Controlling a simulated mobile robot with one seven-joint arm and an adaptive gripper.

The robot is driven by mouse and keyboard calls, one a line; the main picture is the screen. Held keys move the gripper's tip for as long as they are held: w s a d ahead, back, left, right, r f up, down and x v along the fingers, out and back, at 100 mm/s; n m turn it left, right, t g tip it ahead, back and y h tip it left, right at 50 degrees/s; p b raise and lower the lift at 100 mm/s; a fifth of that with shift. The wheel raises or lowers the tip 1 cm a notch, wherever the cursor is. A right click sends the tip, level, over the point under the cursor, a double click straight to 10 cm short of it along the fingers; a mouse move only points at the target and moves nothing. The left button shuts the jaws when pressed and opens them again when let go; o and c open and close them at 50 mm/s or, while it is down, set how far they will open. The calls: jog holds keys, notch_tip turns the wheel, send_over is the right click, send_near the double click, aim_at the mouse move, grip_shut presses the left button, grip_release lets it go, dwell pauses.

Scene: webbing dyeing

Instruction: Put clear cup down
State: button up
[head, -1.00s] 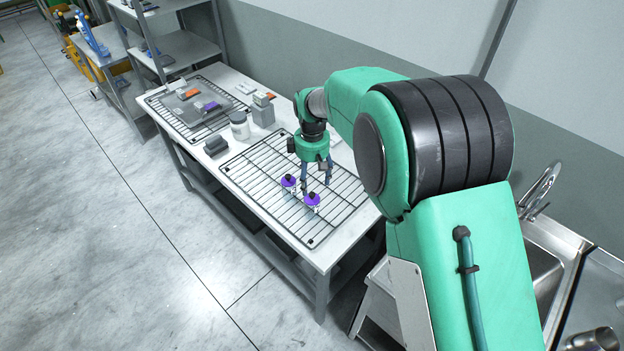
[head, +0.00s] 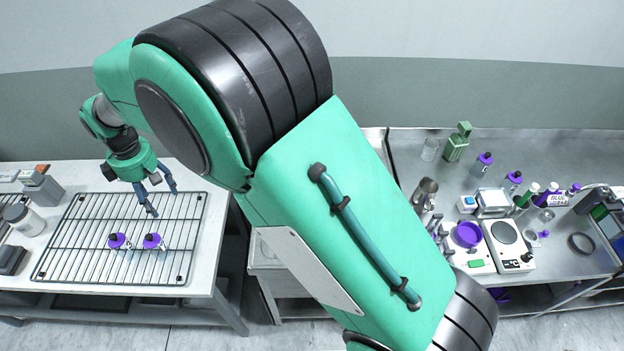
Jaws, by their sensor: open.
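My gripper (head: 163,203) is open over the right part of a wire rack (head: 84,278) on the white table at left. Nothing shows between its fingers. A clear cup-like vessel (head: 430,149) stands upright at the back left of the steel counter, far to the right of my gripper. A smaller clear vessel (head: 546,215) is near the counter's right side. I cannot tell which of these is the clear cup.
The steel counter (head: 400,143) holds a scale (head: 508,245), a purple bowl (head: 467,235) and several bottles.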

jog(key=w+d+r+m+t, duration=0.1)
jog(key=d+r+m, duration=0.2)
jog(key=d+r, duration=0.65)
jog(key=d+r+m+y, duration=0.1)
jog(key=d+r+m, duration=0.25)
jog(key=d, duration=1.05)
jog(key=w+d+r+m+t, duration=0.1)
jog(key=d+r+m, duration=0.1)
jog(key=d+r, duration=0.8)
jog(key=s+d+r+m+t, duration=0.15)
jog(key=s+d, duration=0.25)
jog(key=d, duration=0.5)
jog(key=s+d+m, duration=0.3)
jog(key=s+d, duration=0.1)
jog(key=d, duration=0.4)
jog(key=s+d+f+m+t+h, duration=0.1)
jog(key=s+d+m, duration=0.5)
jog(key=s+d, duration=0.6)
jog(key=shift+s+d+f+t, duration=0.15)
jog(key=shift+s+f+t, duration=0.2)
jog(key=shift+s+f, duration=0.45)
notch_tip(320, 180, down, 4)
jog(key=b, duration=0.5)
jog(key=shift+f, duration=0.25)
jog(key=shift+o, duration=0.3)
